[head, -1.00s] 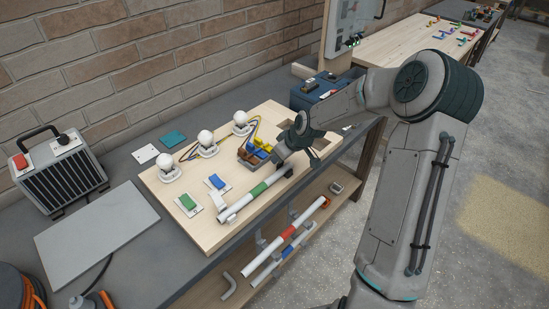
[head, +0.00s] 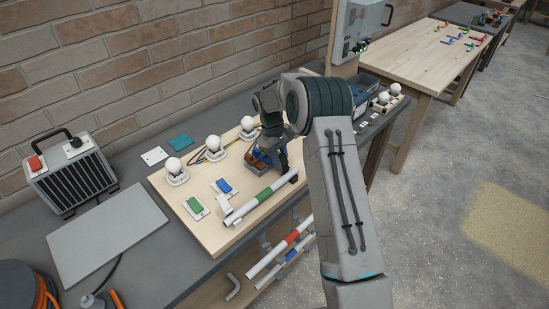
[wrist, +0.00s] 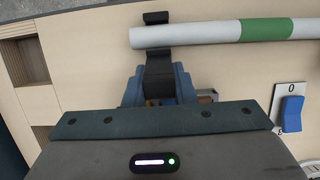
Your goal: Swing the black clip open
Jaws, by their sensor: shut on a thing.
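The black clip (wrist: 158,72) shows in the wrist view at the left end of a white tube (wrist: 185,36) with a green band. The tube crosses in front of the clip, which shows on both sides of it. My gripper (wrist: 158,92) has its blue fingers on either side of the clip's near part and is shut on it. The clip's lower end is hidden by the gripper body. In the head view, my gripper (head: 283,160) is at the right end of the tube (head: 262,197) and mostly hides the clip.
A white clip (head: 231,203) stands at the tube's other end. Blue (head: 222,187) and green (head: 195,205) switches and several bulbs (head: 214,148) share the wooden board (head: 205,235). A coloured block (head: 256,160) sits close behind my gripper. A heater (head: 70,172) stands left.

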